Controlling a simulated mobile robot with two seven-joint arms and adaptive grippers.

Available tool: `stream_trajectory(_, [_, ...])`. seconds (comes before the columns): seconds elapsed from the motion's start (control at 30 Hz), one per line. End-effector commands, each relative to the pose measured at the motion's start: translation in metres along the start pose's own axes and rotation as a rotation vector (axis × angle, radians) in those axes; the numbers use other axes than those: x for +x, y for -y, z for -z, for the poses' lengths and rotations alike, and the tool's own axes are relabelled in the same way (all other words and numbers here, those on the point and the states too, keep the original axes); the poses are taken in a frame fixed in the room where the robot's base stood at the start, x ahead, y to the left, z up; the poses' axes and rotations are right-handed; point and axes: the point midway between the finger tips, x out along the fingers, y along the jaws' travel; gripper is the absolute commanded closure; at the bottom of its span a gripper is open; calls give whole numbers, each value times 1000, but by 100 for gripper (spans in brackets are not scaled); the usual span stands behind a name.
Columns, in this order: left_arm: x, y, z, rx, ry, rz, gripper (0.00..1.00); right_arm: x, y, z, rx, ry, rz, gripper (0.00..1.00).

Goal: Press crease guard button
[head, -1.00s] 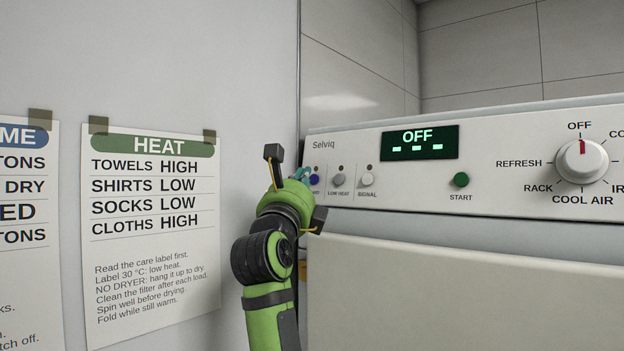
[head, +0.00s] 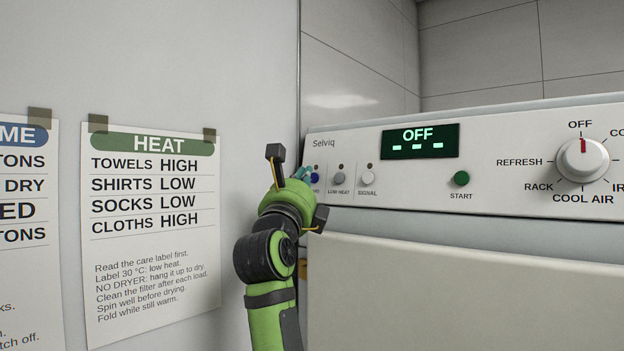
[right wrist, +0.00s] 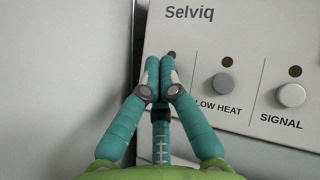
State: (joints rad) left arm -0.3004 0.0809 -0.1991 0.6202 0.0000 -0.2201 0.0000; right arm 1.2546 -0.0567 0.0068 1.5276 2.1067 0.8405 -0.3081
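The blue button (head: 315,178) is leftmost in the row on the dryer's control panel (head: 480,184). Its label is mostly covered by my right gripper (head: 304,173), and only the last letters show. My right gripper reaches the panel's left end, with its fingertips beside the blue button in the head view. In the right wrist view its teal fingers (right wrist: 159,92) are together and empty. They hide the blue button there, with a dark indicator dot (right wrist: 172,55) just above the tips. I cannot tell whether they touch the button. My left gripper is not in view.
To the right are the grey LOW HEAT button (head: 339,179), the white SIGNAL button (head: 367,179), the green START button (head: 461,179) and a dial (head: 582,160) pointing to OFF. The display (head: 420,141) reads OFF. A wall with paper notes (head: 152,240) stands close on the left.

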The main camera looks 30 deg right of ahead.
Motion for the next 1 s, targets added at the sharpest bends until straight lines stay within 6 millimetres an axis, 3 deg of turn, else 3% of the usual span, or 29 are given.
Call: stream_trajectory(1.0, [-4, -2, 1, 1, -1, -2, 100, 6, 0, 7, 0, 0, 0, 100])
